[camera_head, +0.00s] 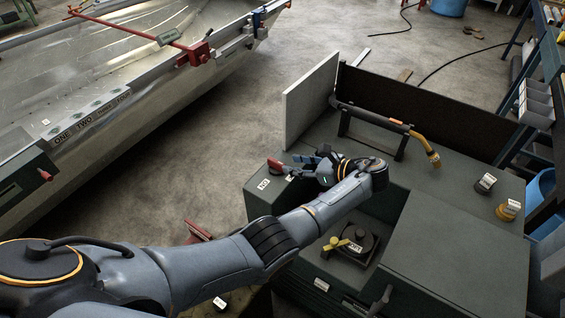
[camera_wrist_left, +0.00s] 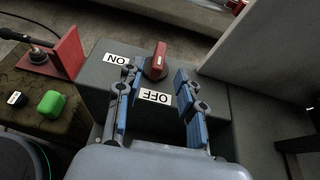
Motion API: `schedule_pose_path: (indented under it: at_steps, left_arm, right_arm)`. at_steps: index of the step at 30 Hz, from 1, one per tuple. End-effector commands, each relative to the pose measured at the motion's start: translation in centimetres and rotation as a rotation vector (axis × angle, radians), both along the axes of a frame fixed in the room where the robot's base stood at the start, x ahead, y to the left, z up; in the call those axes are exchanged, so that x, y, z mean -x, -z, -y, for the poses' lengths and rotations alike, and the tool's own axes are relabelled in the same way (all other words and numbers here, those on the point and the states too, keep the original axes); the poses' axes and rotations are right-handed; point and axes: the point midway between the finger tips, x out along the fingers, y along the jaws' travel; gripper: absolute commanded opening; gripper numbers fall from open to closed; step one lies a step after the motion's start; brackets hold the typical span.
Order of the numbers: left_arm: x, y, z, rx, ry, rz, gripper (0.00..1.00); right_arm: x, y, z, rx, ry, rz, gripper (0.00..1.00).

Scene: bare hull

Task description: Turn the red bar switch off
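The red bar switch (camera_wrist_left: 156,62) stands on top of a dark green box, on a round dark base. An ON label (camera_wrist_left: 116,59) lies to its left and an OFF label (camera_wrist_left: 155,96) below it in the left wrist view. The bar runs roughly up and down there, its lower end towards the OFF label. In the head view the switch (camera_head: 274,165) shows at the box's left end. My left gripper (camera_wrist_left: 157,80) is open and empty, its blue-padded fingers apart on either side just short of the switch; contact is not visible. My right gripper is not in view.
A pale upright panel (camera_head: 311,101) stands behind the switch. A torch (camera_head: 430,155) on a bracket, a yellow-handled rotary switch (camera_head: 345,244) and small labelled knobs (camera_head: 485,183) sit on the cabinets. A green button (camera_wrist_left: 52,103) and red plate (camera_wrist_left: 69,54) are left of the box.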

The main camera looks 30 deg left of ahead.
Motion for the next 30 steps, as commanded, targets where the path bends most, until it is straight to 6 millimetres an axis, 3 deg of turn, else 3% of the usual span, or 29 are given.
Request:
schedule_pose_path:
  at_steps: [3, 9, 30]
  left_arm:
    - [0.3, -0.9, 2.1, 0.001, 0.001, 0.0, 0.38]
    - [0.5, -1.6, 3.9, 0.0, -0.001, 0.001, 0.38]
    - [0.6, -1.7, 4.1, 0.0, -0.001, 0.0, 0.38]
  right_arm:
    - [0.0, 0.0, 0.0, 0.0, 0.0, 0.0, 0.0]
    - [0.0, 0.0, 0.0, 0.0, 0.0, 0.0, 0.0]
    - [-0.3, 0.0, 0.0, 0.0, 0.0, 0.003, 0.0]
